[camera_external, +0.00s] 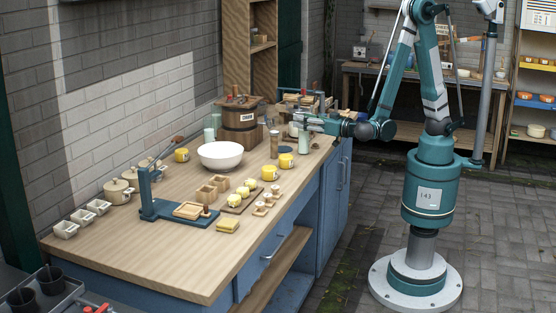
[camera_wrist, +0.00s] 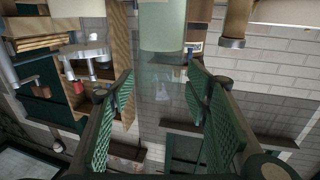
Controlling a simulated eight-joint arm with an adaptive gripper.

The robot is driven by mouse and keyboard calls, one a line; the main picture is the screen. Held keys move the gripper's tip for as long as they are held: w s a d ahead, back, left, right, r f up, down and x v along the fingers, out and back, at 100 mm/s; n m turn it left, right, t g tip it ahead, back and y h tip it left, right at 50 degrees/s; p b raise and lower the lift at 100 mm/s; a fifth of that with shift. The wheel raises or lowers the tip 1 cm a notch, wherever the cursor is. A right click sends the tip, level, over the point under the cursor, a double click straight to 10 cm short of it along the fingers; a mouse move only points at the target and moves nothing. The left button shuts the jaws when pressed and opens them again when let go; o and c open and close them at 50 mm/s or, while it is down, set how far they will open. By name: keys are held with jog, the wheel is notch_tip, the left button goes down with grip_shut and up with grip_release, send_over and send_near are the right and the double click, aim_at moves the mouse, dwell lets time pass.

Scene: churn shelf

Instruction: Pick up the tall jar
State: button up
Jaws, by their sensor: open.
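A tall jar (camera_external: 304,145), clear glass with pale green contents, stands upright on the wooden counter near its far right edge. In the wrist view the jar (camera_wrist: 162,26) is upside down, its green part at the top and clear glass below. My gripper (camera_external: 301,119) is at the jar's upper part, reaching in from the right. In the wrist view my gripper (camera_wrist: 160,78) is open, with green ridged pads on either side of the clear glass. A gap shows beside the left pad; contact at the right pad is unclear.
A brown cylinder with a metal cap (camera_external: 274,145) stands left of the jar. Yellow mugs (camera_external: 286,161), a white bowl (camera_external: 220,155) and a wooden churn (camera_external: 241,125) are nearby. The counter's front left (camera_external: 150,262) is bare.

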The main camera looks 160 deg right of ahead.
jog(key=c, duration=1.5)
jog(key=shift+r, duration=0.15)
jog(key=shift+r+p, duration=1.65)
jog(key=shift+r, duration=3.2)
